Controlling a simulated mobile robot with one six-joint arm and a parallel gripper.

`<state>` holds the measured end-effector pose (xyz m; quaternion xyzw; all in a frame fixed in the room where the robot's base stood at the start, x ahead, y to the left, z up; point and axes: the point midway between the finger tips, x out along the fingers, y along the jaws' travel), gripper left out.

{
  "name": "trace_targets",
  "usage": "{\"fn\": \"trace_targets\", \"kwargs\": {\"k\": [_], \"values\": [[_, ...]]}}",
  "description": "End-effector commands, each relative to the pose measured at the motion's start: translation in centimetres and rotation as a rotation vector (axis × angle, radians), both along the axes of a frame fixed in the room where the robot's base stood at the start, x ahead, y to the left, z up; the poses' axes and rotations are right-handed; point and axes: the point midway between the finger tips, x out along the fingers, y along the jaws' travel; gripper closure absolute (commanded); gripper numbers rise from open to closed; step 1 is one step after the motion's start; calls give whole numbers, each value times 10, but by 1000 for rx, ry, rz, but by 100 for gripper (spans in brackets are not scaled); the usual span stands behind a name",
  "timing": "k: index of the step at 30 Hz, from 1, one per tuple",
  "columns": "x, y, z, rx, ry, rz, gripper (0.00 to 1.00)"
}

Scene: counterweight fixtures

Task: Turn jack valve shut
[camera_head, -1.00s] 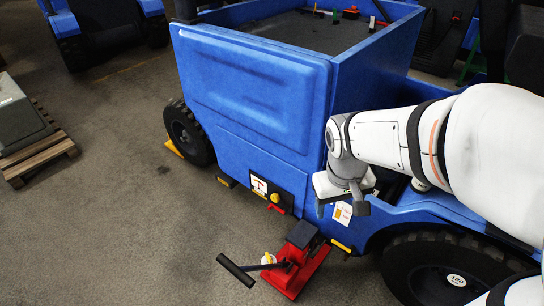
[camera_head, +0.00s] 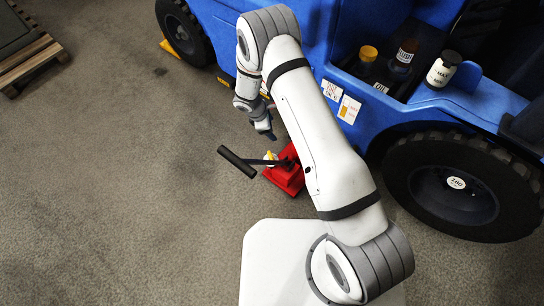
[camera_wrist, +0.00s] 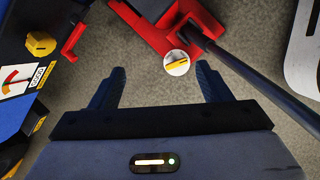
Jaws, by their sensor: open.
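The red jack (camera_head: 286,178) stands on the floor beside the blue vehicle, with a long black handle (camera_head: 237,162) reaching out to the left. Its valve (camera_head: 270,156) is a small white disc with a yellow bar, and it shows clearly in the wrist view (camera_wrist: 176,63). There the bar lies slightly tilted across the disc. My gripper (camera_head: 264,132) points down above the jack. In the wrist view my gripper (camera_wrist: 160,70) is open and empty, and the valve appears just beyond the fingertips, nearer the right finger. The fingers do not appear to touch it.
The jack handle's dark bar (camera_wrist: 258,78) runs close by the right finger. On the vehicle's side, left in the wrist view, are a yellow knob (camera_wrist: 41,44), a red lever (camera_wrist: 75,40) and a gauge label (camera_wrist: 15,80). A black wheel (camera_head: 455,185) stands at right.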

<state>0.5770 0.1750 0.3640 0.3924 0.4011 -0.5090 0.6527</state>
Motion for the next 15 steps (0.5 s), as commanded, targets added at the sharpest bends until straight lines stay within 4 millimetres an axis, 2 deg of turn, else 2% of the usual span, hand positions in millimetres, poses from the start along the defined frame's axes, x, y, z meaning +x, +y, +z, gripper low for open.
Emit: {"fn": "trace_targets", "kwargs": {"k": [1,3,6,9,15], "values": [[-6,8,-32,-13,25,64,29],[-12,16,-63,-25,49,141,29],[-19,24,-95,-35,73,223,29],[-24,29,-114,-42,89,274,29],[-25,25,-138,-45,98,296,29]]}}
